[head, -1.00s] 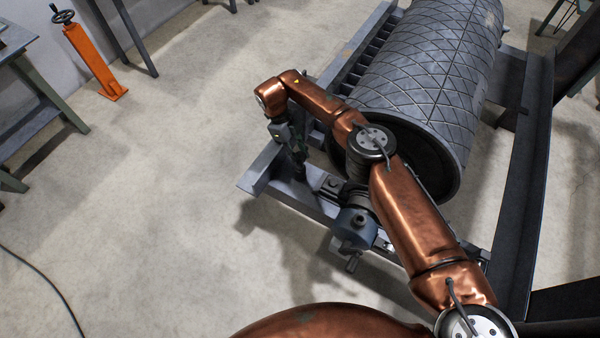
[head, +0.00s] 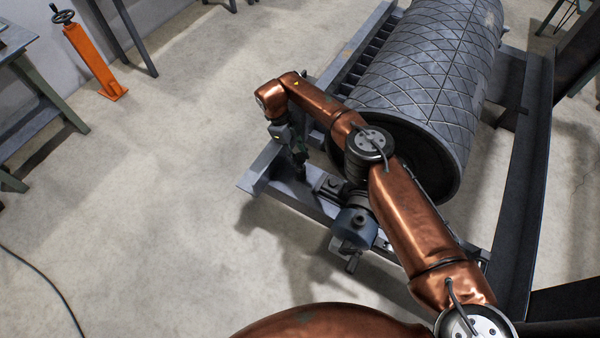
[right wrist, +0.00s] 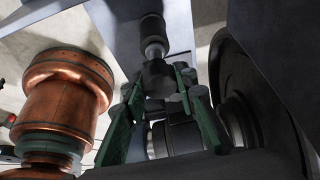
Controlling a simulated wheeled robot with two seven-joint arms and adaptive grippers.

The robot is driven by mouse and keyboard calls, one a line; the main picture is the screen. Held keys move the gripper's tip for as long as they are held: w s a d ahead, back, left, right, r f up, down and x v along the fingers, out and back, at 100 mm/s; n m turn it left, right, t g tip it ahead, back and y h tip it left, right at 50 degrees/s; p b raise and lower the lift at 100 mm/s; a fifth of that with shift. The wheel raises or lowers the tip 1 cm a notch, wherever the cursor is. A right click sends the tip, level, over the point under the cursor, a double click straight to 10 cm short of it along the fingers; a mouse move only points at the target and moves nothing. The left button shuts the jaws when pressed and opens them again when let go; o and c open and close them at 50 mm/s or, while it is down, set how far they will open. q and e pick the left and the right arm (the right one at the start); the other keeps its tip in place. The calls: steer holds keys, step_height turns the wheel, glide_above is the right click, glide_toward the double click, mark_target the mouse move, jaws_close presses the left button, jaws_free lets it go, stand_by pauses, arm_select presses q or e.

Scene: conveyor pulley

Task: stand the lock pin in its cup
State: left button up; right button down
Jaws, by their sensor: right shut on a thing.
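My right gripper (head: 299,169) is low over the near left part of the grey frame, left of the big drum. In the right wrist view its green fingers (right wrist: 164,100) are closed around a dark, stepped, round piece, which I take to be the lock pin (right wrist: 155,55). The pin points away from the fingers, over a grey frame surface. In the head view the pin is too small and dark to make out clearly. I cannot pick out its cup with certainty. My left gripper is not in view.
The ribbed drum (head: 425,85) lies on the grey frame (head: 262,172). A blue-grey round housing (head: 355,228) with a handle sits right of my gripper, below my forearm. An orange stand (head: 92,62) is far left.

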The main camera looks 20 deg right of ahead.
steer(key=shift+f, duration=0.15)
steer(key=c, duration=1.5)
jaws_free()
steer(key=shift+o, duration=0.2)
steer(key=o, duration=0.4)
steer(key=o, duration=0.3)
